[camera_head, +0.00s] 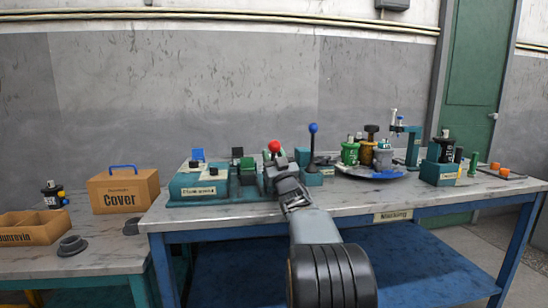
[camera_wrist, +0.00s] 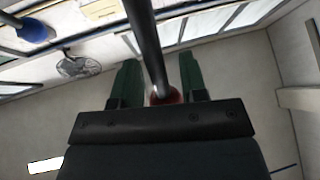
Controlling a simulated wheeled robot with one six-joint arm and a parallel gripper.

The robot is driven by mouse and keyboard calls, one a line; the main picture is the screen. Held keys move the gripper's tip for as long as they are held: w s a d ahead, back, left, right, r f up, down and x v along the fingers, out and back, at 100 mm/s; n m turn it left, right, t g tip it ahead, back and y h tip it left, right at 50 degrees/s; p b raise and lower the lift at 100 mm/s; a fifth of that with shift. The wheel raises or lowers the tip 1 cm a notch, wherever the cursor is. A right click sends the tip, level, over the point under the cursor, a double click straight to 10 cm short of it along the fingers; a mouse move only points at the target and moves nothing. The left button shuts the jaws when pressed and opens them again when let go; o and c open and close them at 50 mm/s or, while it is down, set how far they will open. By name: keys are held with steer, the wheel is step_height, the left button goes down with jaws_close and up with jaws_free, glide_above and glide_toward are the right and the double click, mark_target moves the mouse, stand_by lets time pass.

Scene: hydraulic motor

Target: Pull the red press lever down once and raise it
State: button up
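The red press lever shows in the head view as a red ball knob (camera_head: 274,146) at the middle of the workbench. My gripper (camera_head: 279,165) is at the lever, just below the knob in that view, and hides most of the shaft. In the wrist view the lever's dark shaft (camera_wrist: 145,35) runs between the two green fingers of my gripper (camera_wrist: 158,65). The red knob (camera_wrist: 166,97) lies between the fingers close to the palm, partly hidden by it. The fingers are apart, with gaps on both sides of the shaft.
A blue-knobbed lever (camera_head: 313,128) stands just right of the red one; its knob is also in the wrist view (camera_wrist: 36,29). A teal station (camera_head: 198,189) is on the left.

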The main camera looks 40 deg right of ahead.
steer(key=shift+s, duration=0.1)
steer(key=shift+s+f, duration=0.25)
steer(key=s+a+f+p, duration=0.1)
steer(key=s+a+p, duration=0.1)
steer(key=s, duration=1.1)
steer(key=shift+s+a, duration=0.25)
steer(key=shift+a, duration=0.3)
steer(key=shift+f, duration=0.1)
